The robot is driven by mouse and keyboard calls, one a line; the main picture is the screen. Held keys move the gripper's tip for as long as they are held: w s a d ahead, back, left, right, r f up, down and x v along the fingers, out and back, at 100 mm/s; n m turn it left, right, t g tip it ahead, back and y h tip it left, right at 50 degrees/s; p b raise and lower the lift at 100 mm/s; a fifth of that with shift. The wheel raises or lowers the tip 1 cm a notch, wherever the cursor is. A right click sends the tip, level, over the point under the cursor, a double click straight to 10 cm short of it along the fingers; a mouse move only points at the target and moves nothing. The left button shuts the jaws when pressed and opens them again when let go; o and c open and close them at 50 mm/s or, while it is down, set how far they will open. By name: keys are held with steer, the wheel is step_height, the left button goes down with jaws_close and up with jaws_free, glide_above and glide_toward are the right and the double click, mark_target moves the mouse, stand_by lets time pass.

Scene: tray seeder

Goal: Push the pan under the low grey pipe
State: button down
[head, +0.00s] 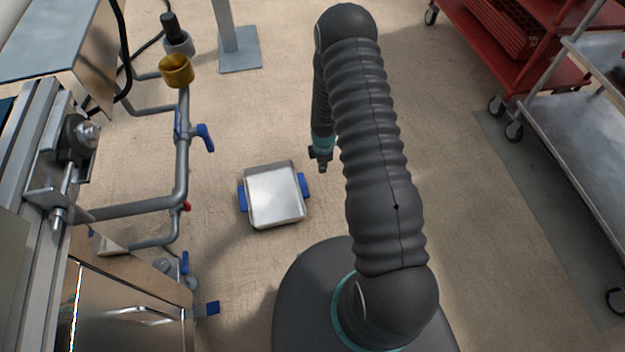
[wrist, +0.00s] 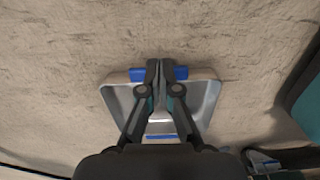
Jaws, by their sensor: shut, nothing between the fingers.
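The pan (head: 274,200) is a shallow, silver-white square tray with blue handles on its left and right sides. It lies flat and empty on the floor in the head view. The grey pipe (head: 183,150) is to its left, with a bend and a run towards the machine; floor separates pan and pipe. My gripper (head: 322,166) is shut and empty, just right of the pan near its right handle. In the wrist view my shut fingers (wrist: 166,66) overlap the pan (wrist: 205,98) and one blue handle (wrist: 181,73); contact cannot be told.
A yellow funnel (head: 176,70) and a blue valve lever (head: 205,137) sit on the pipework. A steel machine (head: 120,315) stands at lower left. A post foot (head: 239,56) is behind the pan. Red (head: 525,60) and grey (head: 580,135) carts stand at right. Floor around the pan is clear.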

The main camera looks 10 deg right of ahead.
step_height(320, 180, down, 10)
steer(key=shift+r, duration=0.25)
steer(key=a, duration=0.3)
steer(key=shift+f, duration=0.2)
steer(key=shift+a, duration=0.5)
